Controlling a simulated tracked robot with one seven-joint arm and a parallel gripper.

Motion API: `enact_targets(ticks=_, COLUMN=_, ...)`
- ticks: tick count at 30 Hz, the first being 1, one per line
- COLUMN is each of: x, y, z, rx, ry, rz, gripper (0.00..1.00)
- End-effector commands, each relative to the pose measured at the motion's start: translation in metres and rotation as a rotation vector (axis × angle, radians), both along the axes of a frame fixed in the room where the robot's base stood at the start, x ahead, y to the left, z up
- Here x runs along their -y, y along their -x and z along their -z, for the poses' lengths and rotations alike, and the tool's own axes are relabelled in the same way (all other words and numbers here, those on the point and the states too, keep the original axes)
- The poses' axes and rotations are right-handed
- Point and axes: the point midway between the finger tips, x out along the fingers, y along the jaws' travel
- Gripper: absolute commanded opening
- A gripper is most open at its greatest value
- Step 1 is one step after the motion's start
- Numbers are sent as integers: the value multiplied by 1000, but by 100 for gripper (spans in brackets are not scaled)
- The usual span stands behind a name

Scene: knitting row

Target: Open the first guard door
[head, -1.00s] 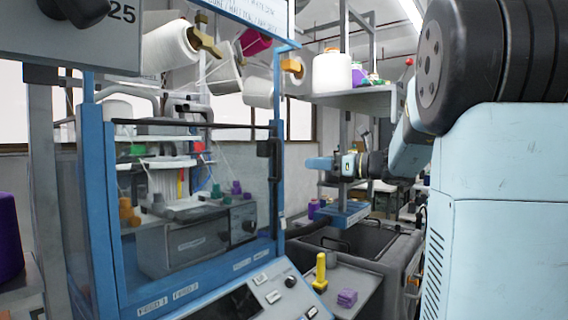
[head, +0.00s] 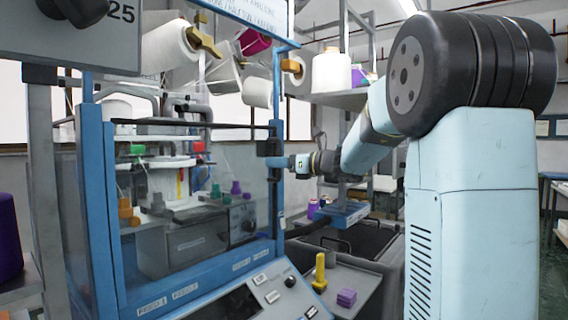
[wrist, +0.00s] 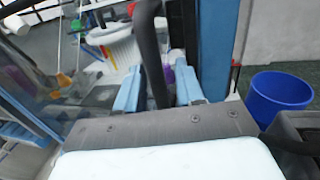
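The guard door (head: 90,215) is a clear panel in a blue frame on the front of the knitting machine. It looks closed in the head view. In the wrist view the handle (wrist: 153,55) runs down between my two blue fingers. My gripper (wrist: 160,88) is open around the handle, one finger on each side. It also shows at the door's right edge in the head view (head: 276,161). Contact with the handle cannot be told.
Yarn cones (head: 170,47) hang above the machine. A control panel (head: 262,292) sits below the door. A blue bin (wrist: 280,98) stands right of the machine in the wrist view.

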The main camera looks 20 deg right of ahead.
Motion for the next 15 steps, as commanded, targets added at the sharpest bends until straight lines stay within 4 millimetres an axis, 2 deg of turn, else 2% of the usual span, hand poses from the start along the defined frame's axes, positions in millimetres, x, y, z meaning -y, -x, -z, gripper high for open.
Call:
enact_targets(ticks=5, x=0, y=0, z=0, rx=0, ry=0, rz=0, gripper=36)
enact_targets(ticks=15, x=1, y=0, z=0, rx=0, ry=0, rz=2, gripper=4)
